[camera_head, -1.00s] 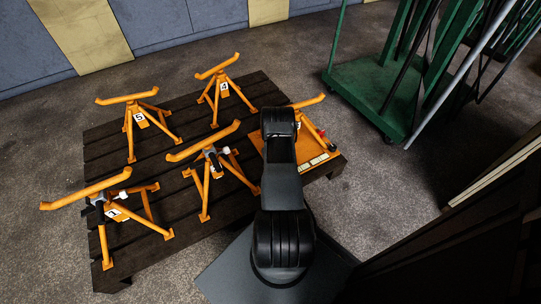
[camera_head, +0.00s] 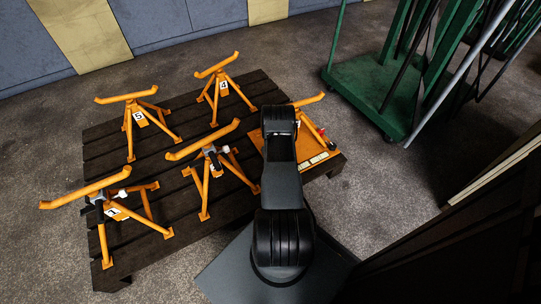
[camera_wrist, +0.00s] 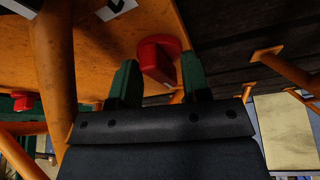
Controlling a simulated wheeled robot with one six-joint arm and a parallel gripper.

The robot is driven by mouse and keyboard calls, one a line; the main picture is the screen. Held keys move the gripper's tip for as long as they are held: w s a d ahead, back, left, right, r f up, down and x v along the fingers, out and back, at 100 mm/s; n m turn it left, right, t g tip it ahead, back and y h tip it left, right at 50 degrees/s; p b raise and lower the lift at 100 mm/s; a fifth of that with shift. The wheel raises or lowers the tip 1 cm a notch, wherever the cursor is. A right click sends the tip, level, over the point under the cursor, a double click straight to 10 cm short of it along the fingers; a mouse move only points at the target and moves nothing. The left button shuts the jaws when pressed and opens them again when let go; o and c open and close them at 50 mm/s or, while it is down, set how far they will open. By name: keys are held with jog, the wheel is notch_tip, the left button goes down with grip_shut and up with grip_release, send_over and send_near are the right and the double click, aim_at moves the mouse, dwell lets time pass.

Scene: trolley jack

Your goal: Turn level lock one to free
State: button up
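In the wrist view, a red lock piece (camera_wrist: 157,58) sits on an orange metal part, its narrower end pointing down the picture. My gripper (camera_wrist: 160,58) has two green fingers standing apart, one on each side of the red piece. Whether either finger touches it I cannot tell. A second red piece (camera_wrist: 22,102) shows at the left edge of the wrist view. In the head view, my arm hides the gripper and much of an orange stand (camera_head: 309,100) on an orange plate (camera_head: 313,160). Which piece is lock one I cannot read.
Several orange stands, including ones marked 5 (camera_head: 139,117) and 4 (camera_head: 223,85), stand on a dark slatted pallet (camera_head: 95,150) left of my arm. A green trolley (camera_head: 370,90) with poles is at the upper right. Grey floor is clear between pallet and trolley.

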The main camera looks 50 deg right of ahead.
jog(key=p+v, duration=0.3)
jog(key=v, duration=1.1)
jog(key=shift+w+f, duration=0.1)
jog(key=shift+w, duration=0.05)
dwell(0.4)
jog(key=w+a+r+n+p, duration=0.15)
jog(key=a+r+p, duration=0.4)
jog(key=r, duration=0.95)
jog(key=w+a+r+h+p, duration=0.15)
jog(key=a+r+p, duration=0.35)
jog(key=r, duration=0.9)
jog(key=w+a+r+n+p, duration=0.15)
jog(key=a+r+p, duration=0.4)
jog(key=r, duration=0.95)
jog(key=s+a+r+n+y+p, duration=0.1)
jog(key=s+a+r+y+p, duration=0.1)
jog(key=s+a+r+p, duration=0.5)
jog(key=s+a+r+n+y+p, duration=0.2)
jog(key=s+a+r+p, duration=0.5)
jog(key=a+r, duration=0.5)
notch_tip(320, 180, up, 7)
jog(key=shift+a+f+n+p, duration=0.15)
jog(key=shift+a+n+p, duration=0.1)
jog(key=shift+n+p, duration=0.1)
jog(key=shift+s+d, duration=0.1)
